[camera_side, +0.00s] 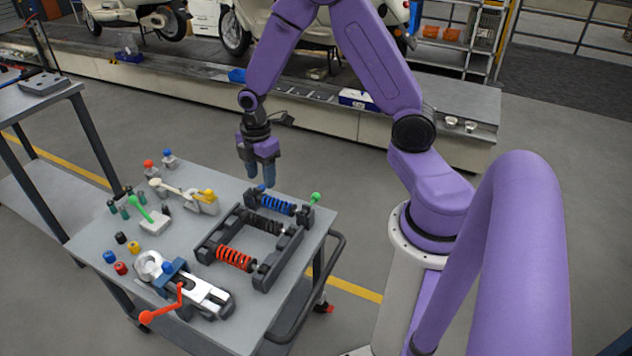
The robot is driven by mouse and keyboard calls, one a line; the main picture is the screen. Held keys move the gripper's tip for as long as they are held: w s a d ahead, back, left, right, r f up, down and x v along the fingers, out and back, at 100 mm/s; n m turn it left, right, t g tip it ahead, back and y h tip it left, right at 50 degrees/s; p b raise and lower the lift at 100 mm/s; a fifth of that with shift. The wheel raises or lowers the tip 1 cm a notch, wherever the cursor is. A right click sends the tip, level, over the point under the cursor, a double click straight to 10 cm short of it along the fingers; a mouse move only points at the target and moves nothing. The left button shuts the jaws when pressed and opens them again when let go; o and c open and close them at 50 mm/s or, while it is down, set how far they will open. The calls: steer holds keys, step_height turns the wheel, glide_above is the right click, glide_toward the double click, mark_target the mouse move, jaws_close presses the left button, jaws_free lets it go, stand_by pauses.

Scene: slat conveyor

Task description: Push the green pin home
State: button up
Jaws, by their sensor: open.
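A green pin (316,197) with a round head sticks out at the right end of the dark spring fixture (279,274), by the blue spring (278,206). How deep it sits cannot be told at this size. My gripper (261,180) points down with its blue fingers open and empty. It hangs above the back of the fixture, left of the green pin and apart from it. The fixture also carries a black spring (264,224) and a red spring (236,258).
The conveyor (330,112) with scooters is behind.

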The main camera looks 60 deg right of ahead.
steer(key=w+d+f, duration=0.2)
steer(key=d+f, duration=0.7)
steer(key=d, duration=0.3)
steer(key=n, duration=0.1)
glide_toward(310, 204)
steer(key=w+a+r, duration=0.2)
steer(key=w+r, duration=0.1)
steer(key=w, duration=0.1)
steer(key=shift+n, duration=0.7)
steer(key=s+d+f, duration=0.1)
steer(key=d+f, duration=0.1)
steer(key=s+d+f, duration=0.1)
steer(key=d+f, duration=0.1)
steer(key=s+d+f, duration=0.1)
steer(key=d+f, duration=0.1)
steer(key=shift+s+d+f, duration=0.25)
steer(key=shift+s, duration=0.1)
steer(key=shift+d+f, duration=0.1)
steer(key=shift+f, duration=3.2)
steer(key=c, duration=0.8)
steer(key=shift+a, duration=2.4)
steer(key=shift+c, duration=0.2)
